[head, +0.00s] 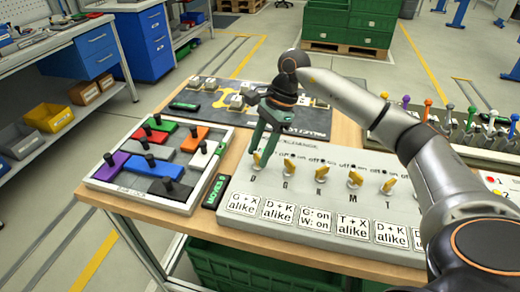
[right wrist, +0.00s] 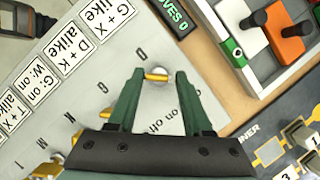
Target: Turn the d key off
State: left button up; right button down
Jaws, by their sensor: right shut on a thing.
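The d key (head: 256,161) is the leftmost brass key on the grey sloped panel (head: 330,163), above the letter D. In the right wrist view the d key (right wrist: 156,75) is a short brass bar on a round silver lock. My right gripper (head: 261,152) comes down from above onto the d key. In the right wrist view my right gripper (right wrist: 160,77) has its green fingers on either side of it, shut on it. Its exact turn against the on and off marks is hard to read. My left gripper is not in view.
Several more brass keys (head: 322,170) stand in a row to the right. Rule cards (head: 289,213) line the panel's front. A green "MOVES 0" display (head: 215,191) and a tray of coloured blocks (head: 192,205) are at the left. A dark board (head: 205,90) lies behind.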

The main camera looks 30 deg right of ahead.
jog(key=shift+c, duration=1.6)
grip_release()
jog(key=v, duration=1.2)
jog(key=shift+r, duration=0.3)
